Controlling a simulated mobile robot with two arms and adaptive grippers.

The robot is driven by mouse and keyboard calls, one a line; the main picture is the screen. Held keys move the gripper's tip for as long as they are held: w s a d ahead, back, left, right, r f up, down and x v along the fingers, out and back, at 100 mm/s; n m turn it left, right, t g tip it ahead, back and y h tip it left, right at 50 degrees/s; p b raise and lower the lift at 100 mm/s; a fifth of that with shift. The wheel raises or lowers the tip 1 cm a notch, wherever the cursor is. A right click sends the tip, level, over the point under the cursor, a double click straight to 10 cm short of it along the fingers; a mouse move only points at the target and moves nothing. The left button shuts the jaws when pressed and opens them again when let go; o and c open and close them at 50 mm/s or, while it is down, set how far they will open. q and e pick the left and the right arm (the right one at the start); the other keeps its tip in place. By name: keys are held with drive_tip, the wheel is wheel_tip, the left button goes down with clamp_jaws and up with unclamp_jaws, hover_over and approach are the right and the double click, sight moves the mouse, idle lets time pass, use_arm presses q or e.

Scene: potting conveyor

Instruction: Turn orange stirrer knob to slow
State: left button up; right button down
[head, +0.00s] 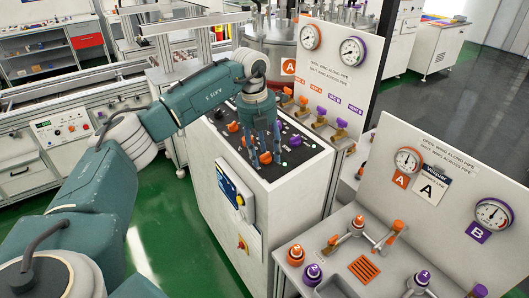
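My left gripper (265,152) points straight down over the top of the white control console (230,185). Its two teal fingers stand apart, with an orange knob (265,157) low between and just in front of them. Whether the fingers touch this knob cannot be told. More orange knobs (233,127) sit on the same dark panel, with one partly hidden by the fingers. Purple knobs (219,114) are on it too. The labels are too small to read, so which orange knob is the stirrer's and its setting are unclear. My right gripper is not in view.
Behind the console stands a gauge board (335,70) with orange and purple valve handles, beside a steel tank (270,45). A sink bench (340,235) with taps and gauges is at right. A blue-screened display (229,184) is on the console's front. Green floor (200,235) is open at left.

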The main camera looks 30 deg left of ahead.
use_arm(q)
wheel_tip(320, 180, up, 12)
drive_tip(key=s, duration=0.1)
drive_tip(key=shift+s+a, duration=0.25)
drive_tip(key=shift+a, duration=0.15)
drive_tip(key=shift+f, duration=0.1)
idle(0.5)
